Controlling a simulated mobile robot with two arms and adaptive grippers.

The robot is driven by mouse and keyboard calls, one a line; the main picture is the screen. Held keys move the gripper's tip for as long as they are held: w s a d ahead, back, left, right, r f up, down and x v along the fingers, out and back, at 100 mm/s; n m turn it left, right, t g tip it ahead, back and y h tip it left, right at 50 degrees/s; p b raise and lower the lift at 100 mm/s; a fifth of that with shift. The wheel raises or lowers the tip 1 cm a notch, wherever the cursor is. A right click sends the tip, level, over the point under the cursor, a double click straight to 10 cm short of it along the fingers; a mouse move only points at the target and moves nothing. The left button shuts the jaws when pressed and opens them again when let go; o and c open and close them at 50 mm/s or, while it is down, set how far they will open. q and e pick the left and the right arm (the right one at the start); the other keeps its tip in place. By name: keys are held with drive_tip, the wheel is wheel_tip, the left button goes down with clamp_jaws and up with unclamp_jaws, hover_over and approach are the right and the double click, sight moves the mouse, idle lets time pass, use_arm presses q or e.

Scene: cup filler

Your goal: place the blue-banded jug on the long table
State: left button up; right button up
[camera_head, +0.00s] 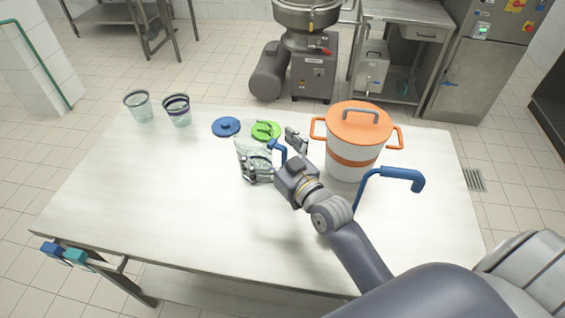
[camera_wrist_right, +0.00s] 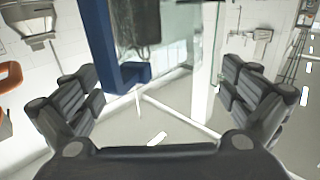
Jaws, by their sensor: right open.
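The clear jug with a blue handle (camera_head: 252,158) is at the middle of the long table (camera_head: 150,200). Its band cannot be made out. My right gripper (camera_head: 277,157) is at the jug's handle side, one finger on the far side and one in front of the jug. In the right wrist view the blue handle (camera_wrist_right: 103,45) and clear wall of the jug stand between the spread fingers of my right gripper (camera_wrist_right: 157,105), with gaps on both sides. Whether the jug's base touches the table is hard to tell. My left gripper is not in view.
An orange-lidded white pot (camera_head: 352,155) stands close right of my gripper. A blue lid (camera_head: 226,127) and a green lid (camera_head: 266,131) lie behind the jug. Two clear cups (camera_head: 138,106) (camera_head: 177,110) stand at the back left. A blue bent handle (camera_head: 398,174) rises at the right. The table's left front is clear.

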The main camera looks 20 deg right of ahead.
drive_tip(key=s+d+b, duration=0.1)
drive_tip(key=s, duration=0.7)
drive_tip(key=shift+s+d, duration=0.3)
drive_tip(key=shift+s, duration=0.1)
